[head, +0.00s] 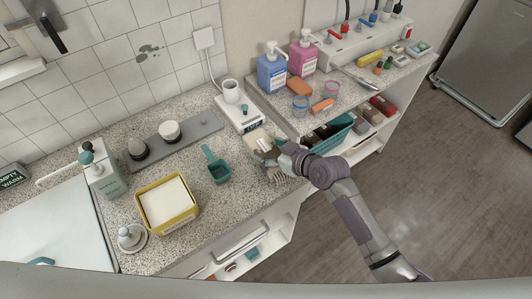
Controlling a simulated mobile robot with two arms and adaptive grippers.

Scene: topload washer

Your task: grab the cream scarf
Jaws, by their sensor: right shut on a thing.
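The cream scarf (257,137) is a small cream cloth at the right end of the speckled counter, in front of the white scale. Tan fringe-like strands (275,175) show below my gripper near the counter's front edge. My right gripper (270,152) reaches in from the right and is shut on the scarf. The gripper and wrist hide part of the cloth, so I cannot tell whether it is fully clear of the counter. My left gripper is not in view.
A teal scoop (217,168) and a yellow tub of white powder (168,203) stand left of the gripper. A white scale (238,112) with a cup is behind it. A shelf unit (345,90) with blue and pink pump bottles stands right. Open floor lies at the right.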

